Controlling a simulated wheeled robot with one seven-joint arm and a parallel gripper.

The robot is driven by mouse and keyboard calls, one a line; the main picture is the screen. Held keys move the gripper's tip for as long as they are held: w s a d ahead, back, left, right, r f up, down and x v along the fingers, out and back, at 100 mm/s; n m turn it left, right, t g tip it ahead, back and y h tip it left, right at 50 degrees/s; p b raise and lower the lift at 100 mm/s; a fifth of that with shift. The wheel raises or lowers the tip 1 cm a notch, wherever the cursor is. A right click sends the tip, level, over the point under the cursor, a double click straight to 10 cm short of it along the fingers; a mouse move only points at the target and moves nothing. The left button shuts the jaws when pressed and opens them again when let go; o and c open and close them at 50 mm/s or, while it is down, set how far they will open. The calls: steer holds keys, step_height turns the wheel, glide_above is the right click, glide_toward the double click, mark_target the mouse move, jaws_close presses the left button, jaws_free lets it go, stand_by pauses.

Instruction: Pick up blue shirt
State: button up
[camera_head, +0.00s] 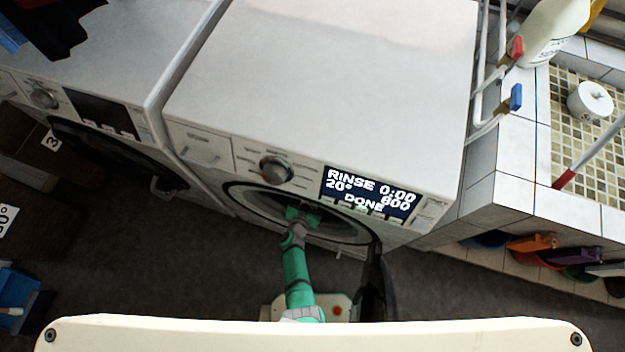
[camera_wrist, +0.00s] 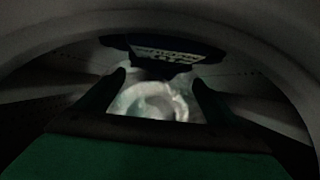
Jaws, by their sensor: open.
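In the wrist view, a dark blue cloth (camera_wrist: 150,48) with a pale patterned band lies inside the drum, beyond my fingertips; it appears to be the blue shirt. My gripper (camera_wrist: 160,88) is open, with one dark finger on each side and no cloth visible between them. The pale drum back (camera_wrist: 150,102) shows between the fingers. In the head view, my green arm reaches into the round opening of the right washing machine (camera_head: 320,60), and my gripper (camera_head: 302,216) is partly inside. The cloth is hidden in the head view.
The machine's dark door (camera_head: 374,285) stands open right of my arm. Its display (camera_head: 370,193) reads "DONE". A second machine (camera_head: 120,45) stands left, with dark cloth (camera_head: 55,22) on top. A tiled sink (camera_head: 580,120) is at right.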

steer(key=c, duration=1.6)
steer(key=shift+r, duration=0.25)
steer(key=shift+s+r, duration=0.1)
steer(key=shift+r, duration=8.65)
